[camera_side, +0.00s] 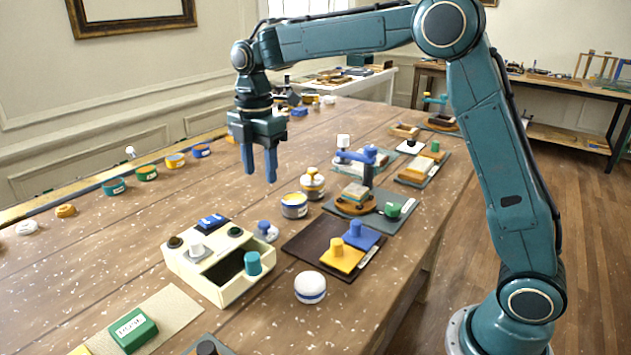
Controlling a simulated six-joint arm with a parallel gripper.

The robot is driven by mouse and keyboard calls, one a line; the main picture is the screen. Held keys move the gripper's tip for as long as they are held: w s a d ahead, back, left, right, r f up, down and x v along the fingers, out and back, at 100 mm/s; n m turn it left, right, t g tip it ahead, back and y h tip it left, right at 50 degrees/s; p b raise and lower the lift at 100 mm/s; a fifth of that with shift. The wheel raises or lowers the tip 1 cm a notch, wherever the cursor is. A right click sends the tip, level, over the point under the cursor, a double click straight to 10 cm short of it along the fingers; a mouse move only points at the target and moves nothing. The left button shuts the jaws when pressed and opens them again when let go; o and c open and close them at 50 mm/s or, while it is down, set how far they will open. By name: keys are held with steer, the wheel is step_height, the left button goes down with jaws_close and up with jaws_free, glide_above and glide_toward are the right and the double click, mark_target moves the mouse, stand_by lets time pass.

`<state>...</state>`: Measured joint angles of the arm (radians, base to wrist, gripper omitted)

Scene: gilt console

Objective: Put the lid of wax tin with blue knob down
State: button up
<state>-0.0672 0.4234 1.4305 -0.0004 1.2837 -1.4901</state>
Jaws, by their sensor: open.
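A lid with a blue knob (265,231) rests knob up beside the back right corner of the cream box. An uncovered-looking round tin (294,205), grey with a yellow band, stands just behind and right of it. Its contents are too small to make out. My gripper (260,178) is open and empty, pointing down, with its dark blue fingers above the table. In the picture it is above and to the left of the tin, apart from both tin and lid.
A cream box (195,278) with an open compartment stands at front left. A yellow-knobbed tin (313,186) stands behind the grey tin. A dark mat (307,243) holds yellow and blue knobbed blocks. A white round container (310,288) stands in front. Bare table lies left of the grey tin.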

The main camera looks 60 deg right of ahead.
steer(key=s+d+r+m+t, duration=0.1)
steer(key=s+r+m+t, duration=0.1)
steer(key=s+r+m, duration=0.45)
steer(key=s+d+f+m+t, duration=0.1)
steer(key=s+m, duration=0.4)
steer(key=s, duration=0.7)
steer(key=s+d+f+m+t, duration=0.1)
steer(key=s+m, duration=0.5)
steer(key=s, duration=0.6)
step_height(320, 180, down, 2)
steer(key=shift+d+f+t, duration=0.15)
steer(key=shift+t, duration=0.65)
